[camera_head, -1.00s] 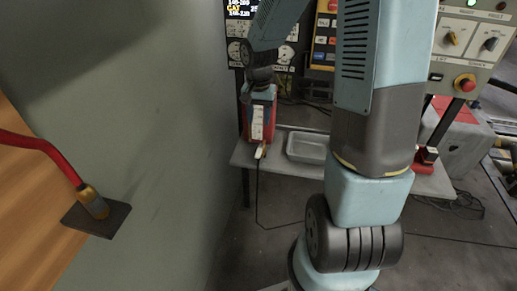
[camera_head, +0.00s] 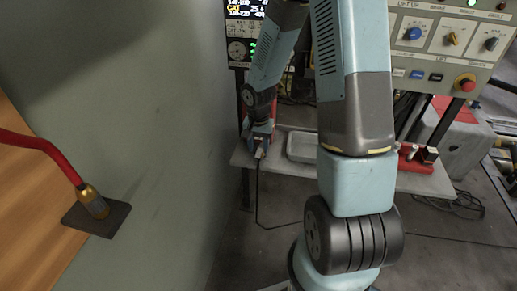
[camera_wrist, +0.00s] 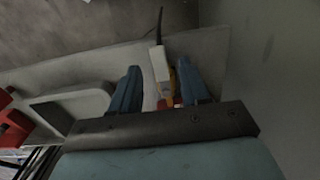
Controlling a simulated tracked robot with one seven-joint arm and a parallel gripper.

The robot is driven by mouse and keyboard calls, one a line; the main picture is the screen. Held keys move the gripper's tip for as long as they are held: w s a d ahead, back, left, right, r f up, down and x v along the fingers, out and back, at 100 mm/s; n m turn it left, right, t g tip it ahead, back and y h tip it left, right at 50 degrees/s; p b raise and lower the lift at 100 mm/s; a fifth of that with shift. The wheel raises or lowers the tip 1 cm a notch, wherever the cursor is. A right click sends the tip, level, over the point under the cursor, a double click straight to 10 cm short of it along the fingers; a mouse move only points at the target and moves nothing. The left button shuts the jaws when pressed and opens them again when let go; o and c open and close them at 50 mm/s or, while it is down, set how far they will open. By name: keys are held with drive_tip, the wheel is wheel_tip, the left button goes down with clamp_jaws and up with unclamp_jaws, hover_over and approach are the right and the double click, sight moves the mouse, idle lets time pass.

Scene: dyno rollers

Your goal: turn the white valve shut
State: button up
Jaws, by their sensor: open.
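My gripper (camera_head: 262,140) is low over the left end of the grey bench, with blue fingers. In the wrist view my gripper (camera_wrist: 158,68) is open, its two fingers apart. A small white block (camera_wrist: 160,63) with a dark cable shows between and just beyond the fingertips, with a yellow piece beside it. I cannot tell whether the fingers touch it. It also shows below my gripper in the head view (camera_head: 260,153). A bit of red shows between the fingers, mostly hidden. I cannot clearly identify a white valve in either view.
A shallow grey tray (camera_head: 302,147) lies right of my gripper on the bench (camera_head: 285,172). A red fixture (camera_head: 412,152) is farther right. A control panel (camera_head: 450,45) stands behind. A large grey wall (camera_head: 160,140) is close on the left.

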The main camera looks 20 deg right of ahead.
drive_tip(key=shift+f, duration=0.85)
drive_tip(key=shift+c, duration=0.4)
clamp_jaws()
